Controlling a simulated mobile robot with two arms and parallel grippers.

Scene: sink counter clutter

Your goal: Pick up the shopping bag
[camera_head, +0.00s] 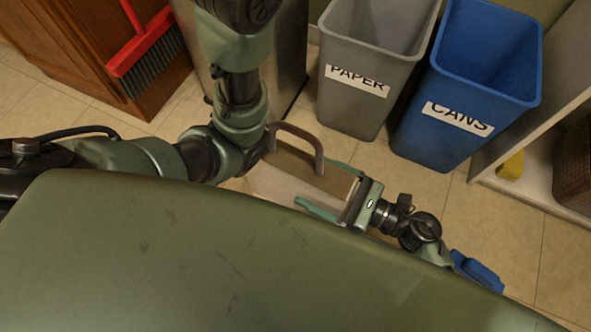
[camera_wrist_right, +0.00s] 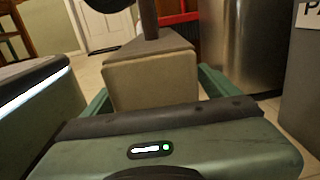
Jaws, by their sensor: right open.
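The shopping bag (camera_head: 285,182) is a beige-brown, boxy bag with a dark arched handle. It stands on the floor just beyond the front edge of my green body, which hides its lower part. In the right wrist view the bag (camera_wrist_right: 150,80) fills the space between the fingers, its handle rising above. My right gripper (camera_head: 313,183) comes in from the right, open, with one green finger on either side of the bag. The fingers also show in the wrist view (camera_wrist_right: 152,88); I cannot tell whether they touch it. My left gripper is not in view.
A grey PAPER bin (camera_head: 346,110) and a blue CANS bin (camera_head: 430,140) stand behind the bag to the right. A red brush (camera_head: 145,45) leans on the wooden cabinet (camera_head: 85,40). My left arm passes close beside the bag.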

